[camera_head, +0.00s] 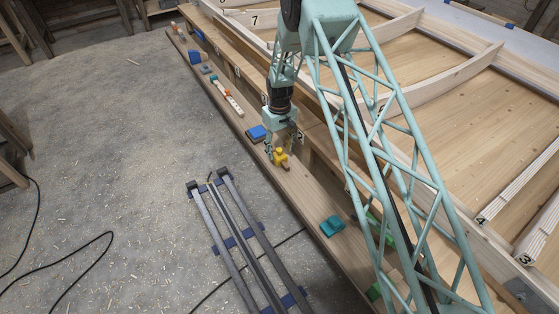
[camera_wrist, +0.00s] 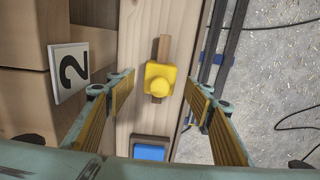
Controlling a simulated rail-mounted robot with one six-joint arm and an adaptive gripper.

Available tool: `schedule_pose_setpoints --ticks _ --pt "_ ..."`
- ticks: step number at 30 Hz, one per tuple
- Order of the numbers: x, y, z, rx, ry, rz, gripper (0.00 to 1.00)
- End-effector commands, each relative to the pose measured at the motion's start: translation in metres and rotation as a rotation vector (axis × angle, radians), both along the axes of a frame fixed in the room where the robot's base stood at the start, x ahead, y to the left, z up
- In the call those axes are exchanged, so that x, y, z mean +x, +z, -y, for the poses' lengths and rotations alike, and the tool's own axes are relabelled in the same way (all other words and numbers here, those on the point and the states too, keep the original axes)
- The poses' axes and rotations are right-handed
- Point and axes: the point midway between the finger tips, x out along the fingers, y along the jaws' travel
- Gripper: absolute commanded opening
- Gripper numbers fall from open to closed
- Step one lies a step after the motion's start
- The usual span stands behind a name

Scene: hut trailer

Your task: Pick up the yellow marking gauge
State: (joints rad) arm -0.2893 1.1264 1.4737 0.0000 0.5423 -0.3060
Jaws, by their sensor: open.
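The yellow marking gauge (camera_head: 281,158) lies on the long narrow wooden ledge. In the wrist view the yellow marking gauge (camera_wrist: 160,80) shows a square yellow body with a round knob, across a short brown wooden bar. My gripper (camera_head: 282,150) is right above it, pointing down. In the wrist view my gripper (camera_wrist: 164,90) is open, with one yellow-padded finger on each side of the gauge. There are gaps between the fingers and the gauge, and nothing is held. The exact height above the gauge cannot be told.
A blue block (camera_head: 257,133) with a dark rim lies just behind the gauge; it shows in the wrist view (camera_wrist: 151,151). A teal item (camera_head: 332,226) lies nearer on the ledge. A card marked 2 (camera_wrist: 70,70) stands left. Grey metal rails (camera_head: 240,240) are on the floor.

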Motion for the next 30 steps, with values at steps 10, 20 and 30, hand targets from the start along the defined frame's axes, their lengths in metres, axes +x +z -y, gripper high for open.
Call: schedule_pose_setpoints --ticks 10,20,30 --pt "0.0005 -0.0140 0.0000 0.000 0.000 0.001 0.48" --pt "0.0003 -0.0139 0.0000 0.001 0.000 0.001 0.48" --pt "0.0003 -0.0140 0.0001 0.001 0.000 0.001 0.27"
